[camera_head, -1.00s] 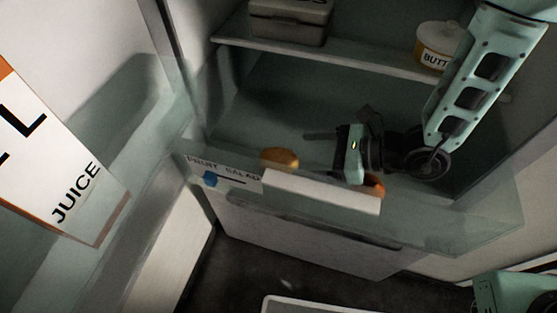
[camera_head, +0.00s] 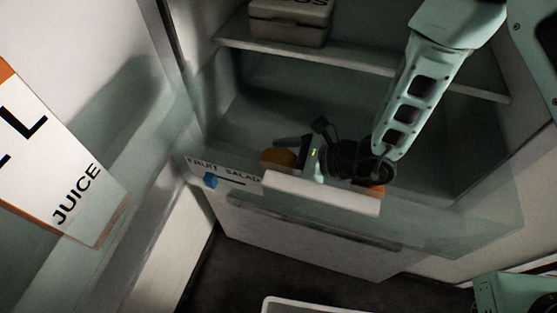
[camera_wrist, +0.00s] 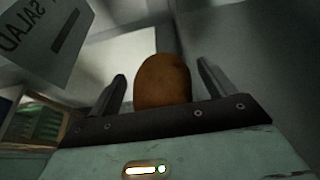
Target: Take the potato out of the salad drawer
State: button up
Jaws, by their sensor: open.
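The potato (camera_head: 279,157) is a brown rounded lump near the front left of the salad drawer (camera_head: 442,231), just behind its clear front. In the wrist view the potato (camera_wrist: 163,80) stands between the two fingers of my gripper (camera_wrist: 162,88), which are apart with a gap on each side of it. My gripper (camera_head: 292,150) reaches down into the drawer from the right in the head view and partly covers the potato. An orange-red item (camera_head: 371,189) shows beneath my wrist, mostly hidden.
The drawer's front has a white handle strip (camera_head: 321,192) and a "FRUIT SALAD" label (camera_head: 224,173). A shelf (camera_head: 352,62) with a lidded box (camera_head: 290,22) lies above. A juice carton (camera_head: 50,165) stands at left in the door.

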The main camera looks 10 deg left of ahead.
jog(key=c, duration=1.1)
